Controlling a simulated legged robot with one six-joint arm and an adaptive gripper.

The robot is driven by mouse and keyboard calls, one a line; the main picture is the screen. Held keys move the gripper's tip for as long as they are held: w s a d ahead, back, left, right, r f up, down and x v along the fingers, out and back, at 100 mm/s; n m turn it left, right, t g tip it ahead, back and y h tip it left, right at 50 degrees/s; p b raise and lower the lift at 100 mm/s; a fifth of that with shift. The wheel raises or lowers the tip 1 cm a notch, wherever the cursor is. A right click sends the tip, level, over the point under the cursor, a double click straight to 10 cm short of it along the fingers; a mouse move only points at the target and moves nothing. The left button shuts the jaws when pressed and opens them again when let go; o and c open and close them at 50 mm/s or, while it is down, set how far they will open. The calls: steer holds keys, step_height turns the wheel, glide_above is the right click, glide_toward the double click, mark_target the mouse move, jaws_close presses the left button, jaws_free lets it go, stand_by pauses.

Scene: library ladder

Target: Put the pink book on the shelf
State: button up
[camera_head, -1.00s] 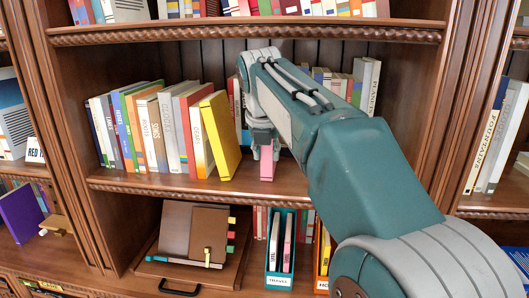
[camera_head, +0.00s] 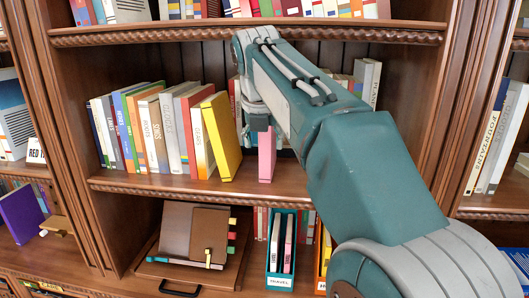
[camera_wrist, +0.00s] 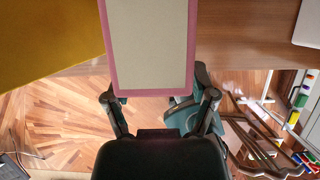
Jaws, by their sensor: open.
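The pink book (camera_head: 266,155) stands upright on the middle shelf (camera_head: 240,196), just right of the leaning yellow book (camera_head: 222,138). In the wrist view the pink book (camera_wrist: 148,45) shows its pale page edge framed by pink cover, with the yellow book (camera_wrist: 45,40) to its left. My gripper (camera_wrist: 161,97) is open, its two fingers spread wider than the pink book, whose near end lies close to the fingertips. In the head view my arm hides the fingers and the area behind the pink book.
A row of books (camera_head: 150,130) fills the shelf's left side. More books (camera_head: 368,85) stand at the right behind my arm. The upper shelf edge (camera_head: 200,32) is close above my wrist. Below are brown folders (camera_head: 195,235) and a teal file holder (camera_head: 281,250).

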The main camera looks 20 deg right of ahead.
steer(key=v, duration=0.4)
steer(key=shift+s+f, duration=0.1)
steer(key=s+d+f+m+t+y, duration=0.1)
steer(key=s+f+m, duration=2.3)
steer(key=m, duration=0.7)
steer(key=shift+f+m+y, duration=0.3)
steer(key=shift+f+y, duration=0.1)
steer(key=shift+f, duration=0.2)
steer(key=shift+s, duration=0.15)
